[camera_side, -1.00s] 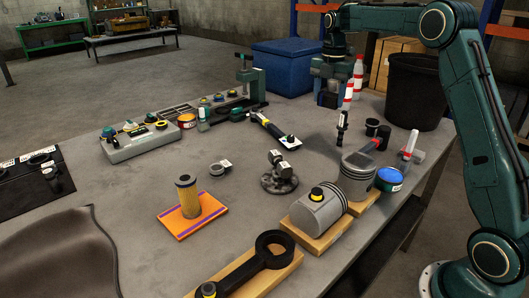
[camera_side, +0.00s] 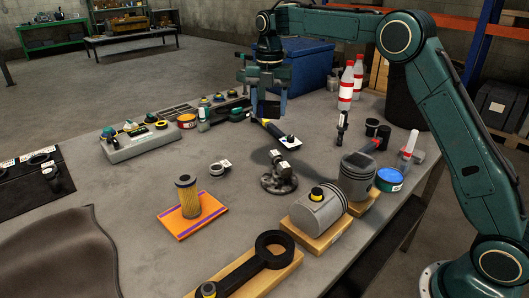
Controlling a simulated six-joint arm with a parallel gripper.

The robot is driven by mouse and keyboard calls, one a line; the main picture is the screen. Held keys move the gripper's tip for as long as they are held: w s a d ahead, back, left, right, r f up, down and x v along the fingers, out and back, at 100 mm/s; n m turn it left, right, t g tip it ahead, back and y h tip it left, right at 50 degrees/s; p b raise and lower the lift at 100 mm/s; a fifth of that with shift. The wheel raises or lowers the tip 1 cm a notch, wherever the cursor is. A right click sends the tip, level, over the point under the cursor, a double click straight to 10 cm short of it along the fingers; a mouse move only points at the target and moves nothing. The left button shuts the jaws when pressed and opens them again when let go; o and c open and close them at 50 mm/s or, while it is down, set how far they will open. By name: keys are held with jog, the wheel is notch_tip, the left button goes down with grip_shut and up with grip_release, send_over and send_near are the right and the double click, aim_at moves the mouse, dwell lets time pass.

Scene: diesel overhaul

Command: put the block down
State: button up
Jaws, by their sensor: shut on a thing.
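My gripper (camera_side: 267,97) is at the upper middle of the side view, pointing down. It is shut on a small dark block (camera_side: 268,109), which sits between the two fingers. The fingers cover part of the block's sides. The block appears to be held above the table (camera_side: 235,205), in the picture just over the handle of a yellow-and-black tool (camera_side: 272,130). The exact height of the block over the table is hard to tell.
A blue bin (camera_side: 310,68) stands behind the gripper. Two red-and-white bottles (camera_side: 346,88) stand to its right. A metal part on a round base (camera_side: 280,180) and pistons (camera_side: 318,210) are nearer. Bare tabletop lies left of the round base.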

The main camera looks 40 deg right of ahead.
jog(key=s+a+n, duration=0.1)
jog(key=a+n, duration=0.5)
jog(key=a, duration=1.7)
jog(key=s+a+n, duration=0.2)
jog(key=s+a, duration=0.2)
jog(key=a, duration=0.5)
jog(key=s+a+n, duration=0.2)
jog(key=s+a, duration=0.3)
jog(key=a, duration=0.4)
jog(key=shift+s+a+n, duration=0.25)
jog(key=shift+s+n, duration=0.05)
send_over(158, 284)
notch_tip(158, 284, down, 14)
jog(key=shift+f, duration=0.1)
jog(key=shift+f, duration=2.85)
jog(key=shift+f, duration=0.15)
